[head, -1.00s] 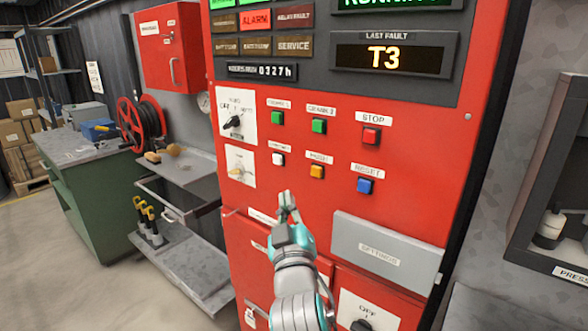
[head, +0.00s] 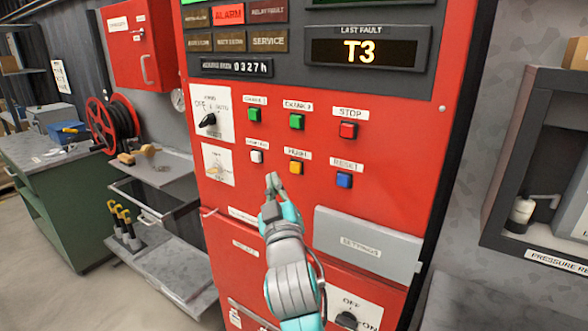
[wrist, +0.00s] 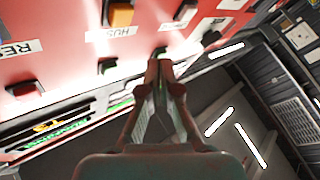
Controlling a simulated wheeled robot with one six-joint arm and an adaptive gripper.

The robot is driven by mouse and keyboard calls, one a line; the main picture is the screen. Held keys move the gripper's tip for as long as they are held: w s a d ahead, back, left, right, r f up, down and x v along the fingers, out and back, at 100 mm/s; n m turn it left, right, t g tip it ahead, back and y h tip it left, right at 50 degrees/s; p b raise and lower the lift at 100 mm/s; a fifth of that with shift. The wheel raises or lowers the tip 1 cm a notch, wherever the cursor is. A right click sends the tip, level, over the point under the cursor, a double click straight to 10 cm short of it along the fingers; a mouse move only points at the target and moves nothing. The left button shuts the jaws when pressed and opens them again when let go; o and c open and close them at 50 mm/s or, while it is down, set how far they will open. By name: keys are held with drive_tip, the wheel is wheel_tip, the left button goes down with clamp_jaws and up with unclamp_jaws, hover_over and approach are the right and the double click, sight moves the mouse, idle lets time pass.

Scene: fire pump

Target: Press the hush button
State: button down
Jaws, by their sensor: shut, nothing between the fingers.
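The hush button (head: 296,167) is a square yellow-orange button on the red panel, under a white label reading HUSH. In the wrist view the hush button (wrist: 120,14) shows at the top edge, with its label upside down. My gripper (head: 272,180) is shut and empty, in front of the panel. In the head view its tips appear just left of and slightly below the hush button. In the wrist view the closed fingertips (wrist: 165,66) point toward the panel, to the right of the button. I cannot tell whether they touch the panel.
A white button (head: 256,156) sits left of the hush button and the blue reset button (head: 344,180) right. Green buttons and the red stop button (head: 348,130) are above. A grey settings cover (head: 366,245) projects below right. A pressure-recorder cabinet stands far right.

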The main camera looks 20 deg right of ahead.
drive_tip(key=shift+w+d, duration=0.7)
drive_tip(key=shift+d, duration=0.25)
drive_tip(key=shift+w+d, duration=0.65)
drive_tip(key=shift+d, duration=0.25)
drive_tip(key=shift+w+d, duration=0.1)
drive_tip(key=shift+d, duration=0.05)
drive_tip(key=shift+w+d, duration=0.15)
drive_tip(key=shift+d, duration=0.05)
drive_tip(key=shift+w+d, duration=0.3)
drive_tip(key=shift+d, duration=0.1)
idle(1.1)
idle(0.3)
drive_tip(key=shift+s+a, duration=0.55)
drive_tip(key=shift+a, duration=0.2)
drive_tip(key=shift+s+a, duration=0.75)
drive_tip(key=shift+a, duration=0.25)
drive_tip(key=shift+s+a, duration=0.75)
drive_tip(key=shift+a, duration=0.25)
